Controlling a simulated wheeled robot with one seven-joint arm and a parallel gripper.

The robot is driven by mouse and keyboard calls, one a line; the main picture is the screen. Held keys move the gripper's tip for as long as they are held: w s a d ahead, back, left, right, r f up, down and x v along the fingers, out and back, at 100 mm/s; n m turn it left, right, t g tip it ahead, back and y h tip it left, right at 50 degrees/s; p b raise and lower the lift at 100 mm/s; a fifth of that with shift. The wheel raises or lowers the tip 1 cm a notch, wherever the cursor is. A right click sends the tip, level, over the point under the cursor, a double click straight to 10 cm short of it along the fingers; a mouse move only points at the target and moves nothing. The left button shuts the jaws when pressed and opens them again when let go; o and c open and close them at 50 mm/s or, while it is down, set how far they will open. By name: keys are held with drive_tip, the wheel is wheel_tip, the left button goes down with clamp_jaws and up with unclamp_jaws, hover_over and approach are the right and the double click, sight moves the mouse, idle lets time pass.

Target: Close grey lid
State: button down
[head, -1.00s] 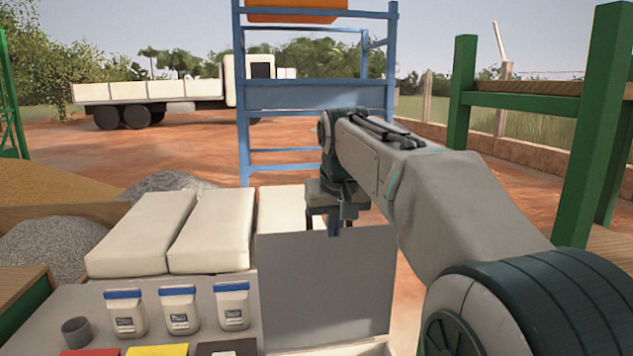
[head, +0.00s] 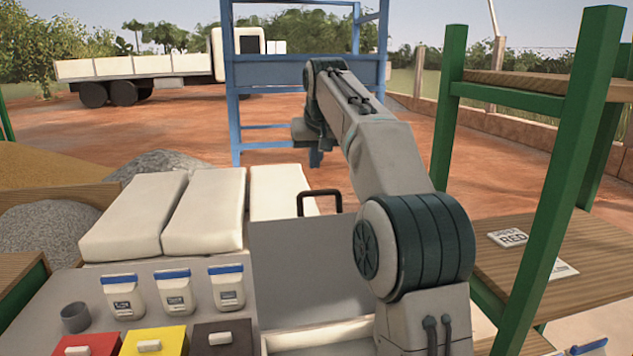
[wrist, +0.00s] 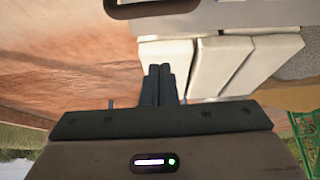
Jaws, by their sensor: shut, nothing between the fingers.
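The grey lid (head: 300,265) stands raised at the back of a pale-rimmed box opening, right of the jars. Its black handle (head: 320,196) shows at its top edge. My arm hides the lid's right part in the head view. My gripper (head: 315,158) is shut and empty, beyond the lid and apart from the handle. In the wrist view the gripper (wrist: 158,70) has its fingers together, with the lid (wrist: 215,14) and dark handle (wrist: 150,6) at the top edge.
White bags (head: 205,210) lie left of the lid. Jars (head: 175,293) and small coloured boxes (head: 155,341) stand in front of them. A blue frame (head: 236,110) stands behind; a green-posted shelf (head: 578,150) is close on the right.

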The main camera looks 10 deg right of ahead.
drive_tip(key=f, duration=0.1)
drive_tip(key=s+f, duration=0.1)
drive_tip(key=f, duration=0.2)
drive_tip(key=shift+s+f, duration=0.3)
drive_tip(key=shift+f, duration=0.05)
drive_tip(key=shift+s+b, duration=0.1)
drive_tip(key=shift+b, duration=0.25)
